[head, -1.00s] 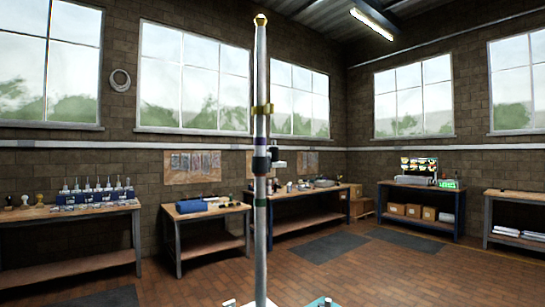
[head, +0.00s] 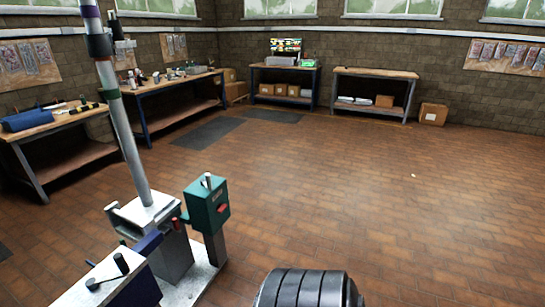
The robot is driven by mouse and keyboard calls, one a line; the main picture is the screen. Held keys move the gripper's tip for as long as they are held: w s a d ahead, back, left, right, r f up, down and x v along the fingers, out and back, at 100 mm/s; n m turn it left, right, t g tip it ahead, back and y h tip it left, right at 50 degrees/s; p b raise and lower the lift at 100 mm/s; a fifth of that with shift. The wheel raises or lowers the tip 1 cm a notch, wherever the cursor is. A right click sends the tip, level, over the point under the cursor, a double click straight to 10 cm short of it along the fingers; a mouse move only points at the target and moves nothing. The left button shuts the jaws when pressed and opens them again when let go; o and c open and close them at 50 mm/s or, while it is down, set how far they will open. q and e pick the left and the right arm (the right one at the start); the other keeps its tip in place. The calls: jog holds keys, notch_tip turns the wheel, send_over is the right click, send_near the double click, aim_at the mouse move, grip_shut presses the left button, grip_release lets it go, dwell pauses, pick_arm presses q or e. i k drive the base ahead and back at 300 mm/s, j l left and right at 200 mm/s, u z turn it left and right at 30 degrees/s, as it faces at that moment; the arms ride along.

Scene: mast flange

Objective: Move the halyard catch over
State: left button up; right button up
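A grey mast (head: 130,145) stands at the left of the head view, its top cut off. It carries a purple band (head: 91,12), a dark collar (head: 99,44) and a green band (head: 110,94). A small dark and white fitting (head: 120,36) sticks out beside the collar. The mast foot sits in a pale metal base (head: 145,211). Beside it a teal box (head: 207,205) on a post has a pale peg on top and a red mark. A small red part (head: 176,223) lies between them. I cannot tell which part is the halyard catch. Neither gripper is in view.
A pale-topped block (head: 103,278) with black knobs stands at the lower left. Workbenches (head: 160,90) line the left and back walls. A cardboard box (head: 433,114) stands on the floor at the back right.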

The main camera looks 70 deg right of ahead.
aim_at(220, 207)
jog(key=z, duration=1.9)
